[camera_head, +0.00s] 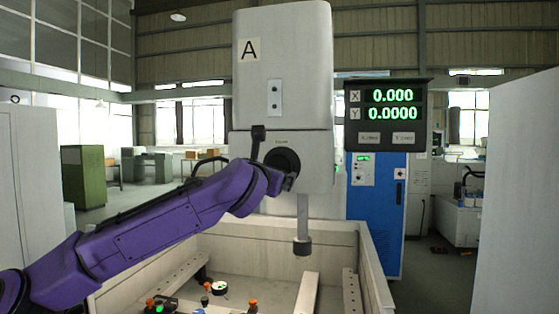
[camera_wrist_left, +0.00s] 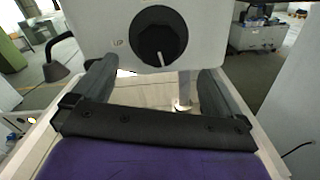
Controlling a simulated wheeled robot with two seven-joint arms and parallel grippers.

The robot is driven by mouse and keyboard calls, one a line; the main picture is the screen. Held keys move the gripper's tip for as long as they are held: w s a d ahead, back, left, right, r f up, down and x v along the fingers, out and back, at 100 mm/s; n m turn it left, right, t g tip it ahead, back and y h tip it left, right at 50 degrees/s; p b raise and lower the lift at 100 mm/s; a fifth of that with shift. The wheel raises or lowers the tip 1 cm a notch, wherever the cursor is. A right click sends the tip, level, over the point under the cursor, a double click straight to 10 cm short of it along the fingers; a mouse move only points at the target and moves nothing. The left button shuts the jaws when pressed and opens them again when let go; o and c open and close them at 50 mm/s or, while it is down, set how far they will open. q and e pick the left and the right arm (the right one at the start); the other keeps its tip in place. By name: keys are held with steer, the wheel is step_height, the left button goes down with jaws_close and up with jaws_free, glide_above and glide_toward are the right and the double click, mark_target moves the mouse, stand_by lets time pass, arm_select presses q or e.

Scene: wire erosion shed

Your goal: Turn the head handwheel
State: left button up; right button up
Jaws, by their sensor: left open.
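The head handwheel (camera_head: 284,158) is a round black knob on the front of the light grey machine head (camera_head: 283,75). In the left wrist view the handwheel (camera_wrist_left: 163,36) shows a white pointer line near its lower edge, with "UP" printed to its left. My left gripper (camera_wrist_left: 157,70) is open and empty, its two dark fingers spread below and to either side of the handwheel, apparently apart from it. In the head view my purple left arm reaches in from the left, and its wrist covers the handwheel's lower part. The left fingers are hard to make out there. My right gripper is not in view.
A grey column (camera_head: 303,215) hangs below the head over an open tank (camera_head: 340,232) holding rails and small fittings. A black display (camera_head: 388,115) reads X 0.000 and Y 0.0000. A blue cabinet (camera_head: 376,215) stands behind. A curved black pipe (camera_head: 207,161) is beyond my arm.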

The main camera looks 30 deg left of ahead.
mark_target(278, 166)
arm_select(q)
steer(key=p+x, duration=0.5)
steer(key=x, duration=0.4)
steer(key=shift+w+a+r+p, duration=0.15)
steer(key=shift+w+p, duration=0.15)
steer(key=shift+p, duration=0.1)
steer(key=shift+w+a, duration=0.15)
steer(key=shift+w, duration=0.3)
steer(key=c, duration=1)
